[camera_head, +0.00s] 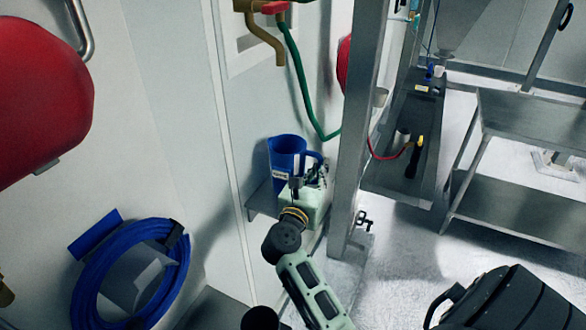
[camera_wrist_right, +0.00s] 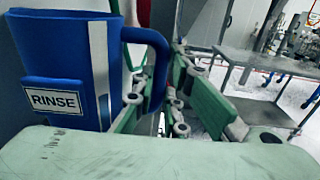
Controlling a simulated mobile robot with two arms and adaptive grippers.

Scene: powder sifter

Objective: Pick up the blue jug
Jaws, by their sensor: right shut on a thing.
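The blue jug (camera_head: 287,157) stands upright at the wall shelf in the head view, with a white label on its front. In the right wrist view the jug (camera_wrist_right: 68,60) fills the left side, its label reads RINSE, and its blue handle (camera_wrist_right: 158,65) points right. My right gripper (camera_head: 313,175) is at the jug's handle side. In the right wrist view my right gripper's fingers (camera_wrist_right: 160,100) are shut around the lower part of the handle. Part of the handle is hidden by the fingers. My left gripper is not in view.
The small wall shelf (camera_head: 262,200) is under the jug. A steel post (camera_head: 355,130) stands close to its right. A green hose (camera_head: 300,85) hangs from a tap above. A coiled blue hose (camera_head: 82,290) is at lower left. A steel table (camera_head: 530,120) stands at right.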

